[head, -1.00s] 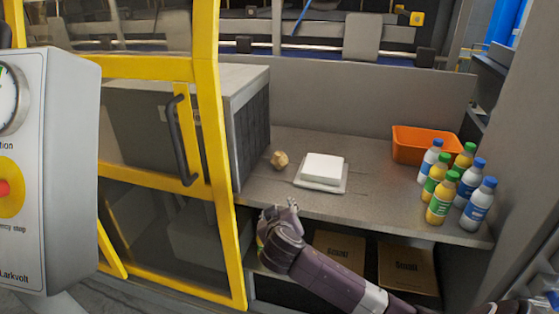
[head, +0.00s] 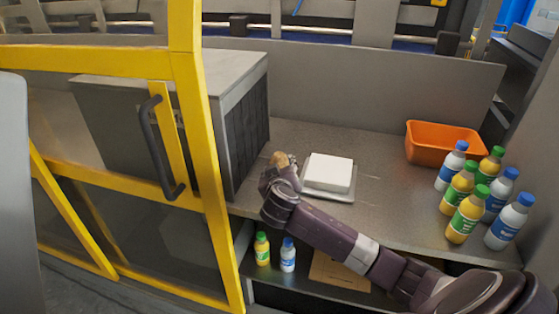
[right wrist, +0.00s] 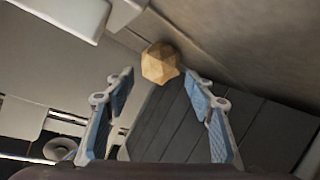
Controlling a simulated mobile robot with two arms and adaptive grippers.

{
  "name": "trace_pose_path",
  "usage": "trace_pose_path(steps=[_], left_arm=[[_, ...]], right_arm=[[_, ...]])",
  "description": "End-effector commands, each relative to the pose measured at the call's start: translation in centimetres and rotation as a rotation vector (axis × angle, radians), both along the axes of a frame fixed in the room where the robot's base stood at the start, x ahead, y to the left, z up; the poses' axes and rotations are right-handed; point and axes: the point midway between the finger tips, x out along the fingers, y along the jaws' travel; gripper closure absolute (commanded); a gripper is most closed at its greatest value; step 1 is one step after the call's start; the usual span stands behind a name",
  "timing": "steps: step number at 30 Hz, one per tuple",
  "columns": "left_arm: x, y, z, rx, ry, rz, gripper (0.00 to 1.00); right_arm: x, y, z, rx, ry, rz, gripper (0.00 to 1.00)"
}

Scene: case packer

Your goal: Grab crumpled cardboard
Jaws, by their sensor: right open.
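The crumpled cardboard (head: 280,158) is a small tan, faceted ball on the grey worktop, left of the white block. In the head view my right gripper (head: 283,168) is right at it and partly covers it. In the right wrist view the cardboard (right wrist: 160,63) shows whole, just beyond the fingertips and centred between them. My right gripper (right wrist: 158,82) is open there, with clear space between its blue-padded fingers. Whether a finger touches the cardboard I cannot tell. My left gripper is not in view.
A white block (head: 330,171) on a flat plate stands close to the right of the gripper. A grey box (head: 243,130) stands to its left, behind a yellow-framed door (head: 205,150). An orange bin (head: 443,148) and several bottles (head: 466,214) stand at the right.

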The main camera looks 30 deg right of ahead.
Motion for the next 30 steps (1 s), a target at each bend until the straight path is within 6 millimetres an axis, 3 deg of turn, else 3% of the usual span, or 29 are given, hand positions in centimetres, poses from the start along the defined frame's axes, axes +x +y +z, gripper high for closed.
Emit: trace_pose_path(steps=[5,12,17,22,28,30], left_arm=[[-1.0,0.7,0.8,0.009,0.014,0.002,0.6],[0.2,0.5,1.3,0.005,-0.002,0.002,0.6],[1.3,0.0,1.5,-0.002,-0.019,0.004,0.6],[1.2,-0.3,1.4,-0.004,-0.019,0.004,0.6],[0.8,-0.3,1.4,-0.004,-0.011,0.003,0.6],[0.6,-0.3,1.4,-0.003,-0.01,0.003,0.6]], right_arm=[[1.5,-1.0,-0.2,-0.003,0.001,-0.003,0.5],[3.8,-2.2,-1.3,-0.003,0.001,-0.001,0.5],[4.2,-2.5,-1.6,-0.001,0.0,0.0,0.5],[4.2,-2.5,-1.6,-0.001,0.0,-0.001,0.5],[4.2,-2.4,-1.6,-0.001,0.0,0.0,0.7],[4.2,-2.4,-1.6,-0.001,0.0,0.0,0.72]])
